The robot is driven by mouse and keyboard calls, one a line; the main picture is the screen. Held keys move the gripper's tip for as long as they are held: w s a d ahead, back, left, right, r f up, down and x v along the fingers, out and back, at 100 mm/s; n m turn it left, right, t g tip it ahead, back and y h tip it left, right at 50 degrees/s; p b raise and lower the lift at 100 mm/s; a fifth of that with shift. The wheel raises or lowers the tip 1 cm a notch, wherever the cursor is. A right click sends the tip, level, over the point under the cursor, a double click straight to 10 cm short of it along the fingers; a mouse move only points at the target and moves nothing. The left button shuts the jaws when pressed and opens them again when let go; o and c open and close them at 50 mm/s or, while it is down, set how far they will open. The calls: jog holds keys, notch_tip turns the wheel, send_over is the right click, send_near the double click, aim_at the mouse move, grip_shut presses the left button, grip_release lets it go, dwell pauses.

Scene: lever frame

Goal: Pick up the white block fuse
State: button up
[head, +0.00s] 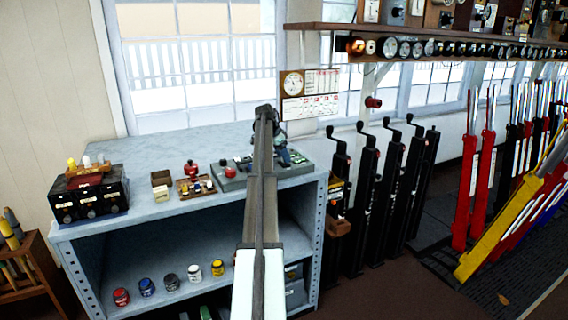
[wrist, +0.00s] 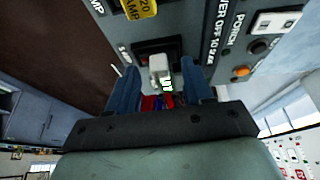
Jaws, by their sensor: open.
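The white block fuse (wrist: 158,66) stands in a dark slot on a grey panel (wrist: 195,35) marked with lettering. In the wrist view my gripper (wrist: 161,78) is open, with one dark blue finger on each side of the fuse. Gaps show between the fuse and both fingers, so it is not gripped. In the head view my gripper (head: 285,152) is over the grey panel (head: 233,182) on the bench, and my arm hides much of it. The fuse cannot be made out there.
The panel also bears a yellow tag (wrist: 138,9), a white switch (wrist: 277,22) and an orange button (wrist: 241,71). On the bench (head: 160,145) are a small tray (head: 195,188) and a black box (head: 88,203). Black levers (head: 362,190) stand right of the bench.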

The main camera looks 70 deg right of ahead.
jog(key=shift+c, duration=0.3)
grip_shut()
jog(key=shift+r, duration=0.2)
notch_tip(320, 180, up, 10)
jog(key=shift+f, duration=0.15)
dwell(0.4)
